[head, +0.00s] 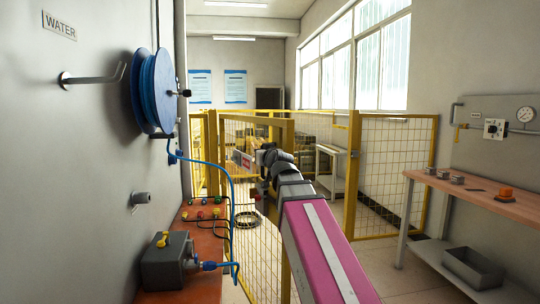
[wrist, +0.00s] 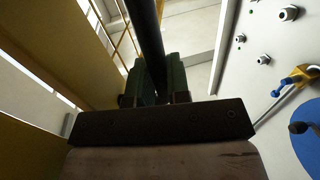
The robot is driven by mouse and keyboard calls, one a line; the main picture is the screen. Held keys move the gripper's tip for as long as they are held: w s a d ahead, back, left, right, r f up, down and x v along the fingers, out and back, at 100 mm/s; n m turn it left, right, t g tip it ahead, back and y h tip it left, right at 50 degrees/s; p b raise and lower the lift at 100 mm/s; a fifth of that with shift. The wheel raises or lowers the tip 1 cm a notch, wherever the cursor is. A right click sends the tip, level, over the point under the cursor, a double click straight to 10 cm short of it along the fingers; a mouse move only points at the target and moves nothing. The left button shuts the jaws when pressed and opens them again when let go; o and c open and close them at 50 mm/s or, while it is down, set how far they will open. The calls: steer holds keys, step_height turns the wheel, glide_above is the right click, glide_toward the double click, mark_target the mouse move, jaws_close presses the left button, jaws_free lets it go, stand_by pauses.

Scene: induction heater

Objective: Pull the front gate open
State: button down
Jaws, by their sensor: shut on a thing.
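The front gate is a yellow-framed mesh panel (head: 240,127) left of the middle in the head view, standing at an angle to the fence. An open gap shows between its right post and the fence panel on the right. My gripper (wrist: 155,85) is shut on a dark upright bar (wrist: 146,35), which looks like the gate's handle. The bar runs up between the two dark green fingers. The yellow gate frame (wrist: 60,50) also shows left of the fingers in the wrist view. In the head view my arm hides most of the gripper and its grip.
A yellow mesh fence panel (head: 395,175) stands right of the gap. A wooden bench (head: 460,190) is along the right wall. A blue hose reel (head: 152,92) and a grey box (head: 165,262) on a red-brown shelf are close on the left, with a blue hose (head: 233,220) hanging beside the gate.

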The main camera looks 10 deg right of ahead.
steer(key=shift+a, duration=0.15)
steer(key=c, duration=1.1)
jaws_free()
steer(key=shift+s, duration=0.15)
